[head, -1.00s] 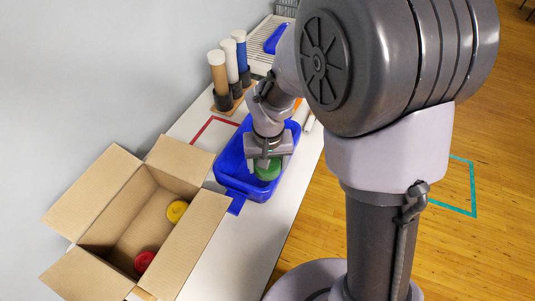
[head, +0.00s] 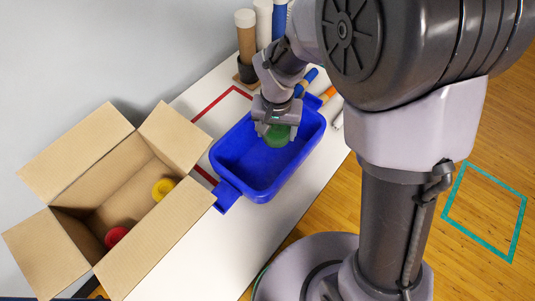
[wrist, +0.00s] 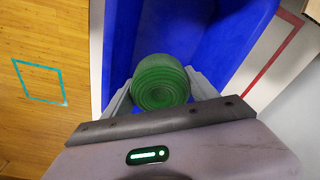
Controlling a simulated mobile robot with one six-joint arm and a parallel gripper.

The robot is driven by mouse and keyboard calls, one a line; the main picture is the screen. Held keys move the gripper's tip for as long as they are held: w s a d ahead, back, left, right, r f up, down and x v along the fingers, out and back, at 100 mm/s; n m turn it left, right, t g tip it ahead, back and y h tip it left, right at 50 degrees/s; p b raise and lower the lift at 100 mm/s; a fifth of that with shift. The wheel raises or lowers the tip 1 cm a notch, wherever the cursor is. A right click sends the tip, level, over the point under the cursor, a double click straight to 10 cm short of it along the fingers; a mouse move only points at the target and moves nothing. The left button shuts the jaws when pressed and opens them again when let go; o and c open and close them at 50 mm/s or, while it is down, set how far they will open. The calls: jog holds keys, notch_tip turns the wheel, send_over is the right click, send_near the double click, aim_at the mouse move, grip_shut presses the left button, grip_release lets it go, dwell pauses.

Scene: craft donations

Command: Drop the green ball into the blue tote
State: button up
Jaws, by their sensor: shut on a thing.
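The green ball (head: 277,135) is held between the fingers of my gripper (head: 276,132), which is shut on it. In the wrist view the green ball (wrist: 161,82) shows ridged rings and sits between the two grey fingertips (wrist: 160,92). The blue tote (head: 228,163) stands on the white table, open at the top. In the head view the gripper and ball are over the tote's far part. The wrist view shows the tote's blue wall (wrist: 122,45) around and beyond the ball. I cannot tell how high the ball is above the tote's floor.
An open cardboard box (head: 140,245) at the left holds a yellow thing (head: 163,189) and a red thing (head: 116,236). Upright tubes (head: 246,45) stand at the table's back. Markers (head: 327,95) lie beyond the tote. The white table (head: 243,238) is bare in front.

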notch_tip(320, 180, down, 2)
jog(key=shift+f+b, duration=0.15)
jog(key=shift+b, duration=0.35)
jog(key=o, duration=1.4)
jog(key=r+p, duration=0.2)
jog(key=r, duration=0.4)
jog(key=s+r+p, duration=0.1)
jog(key=r+p, duration=0.2)
jog(key=r, duration=0.2)
jog(key=s+r+p, duration=0.1)
jog(key=r+p, duration=0.1)
jog(key=r, duration=0.4)
jog(key=shift+a+r, duration=0.1)
jog(key=shift+r, duration=0.2)
jog(key=s+d+r+m+t, duration=0.1)
jog(key=s+d+r, duration=0.1)
jog(key=s, duration=0.3)
jog(key=s+d+r+m+t+y+b, duration=0.1)
jog(key=s+d+r+t, duration=0.1)
jog(key=s+d+r, duration=0.1)
jog(key=s+d+r+t+y, duration=0.1)
jog(key=s+d+r, duration=0.2)
jog(key=s, duration=0.4)
jog(key=shift+d+r+m, duration=0.1)
jog(key=shift+d+m, duration=0.3)
